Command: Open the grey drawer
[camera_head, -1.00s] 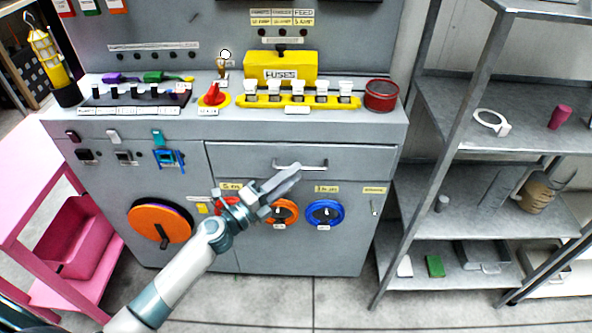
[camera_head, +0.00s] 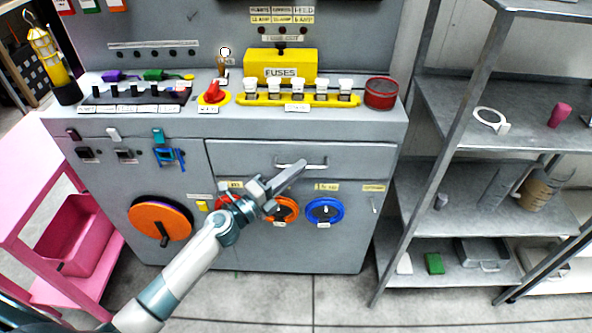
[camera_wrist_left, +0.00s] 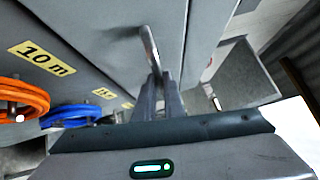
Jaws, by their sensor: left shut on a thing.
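The grey drawer (camera_head: 355,161) is a wide panel at the upper front of the grey cabinet, and its front looks flush with the cabinet. Its metal bar handle (camera_head: 316,163) is near the middle. In the left wrist view the two fingers (camera_wrist_left: 160,95) are shut on the handle (camera_wrist_left: 150,48), which stands out from the drawer front (camera_wrist_left: 205,35). My right gripper is not in view.
Below the drawer are an orange reel (camera_head: 284,209) and a blue reel (camera_head: 325,211). The cabinet top holds a yellow fuse box (camera_head: 281,63) and a red round tin (camera_head: 381,93). A metal shelf (camera_head: 450,200) stands right; a pink cart (camera_head: 50,225) stands left. Floor in front is clear.

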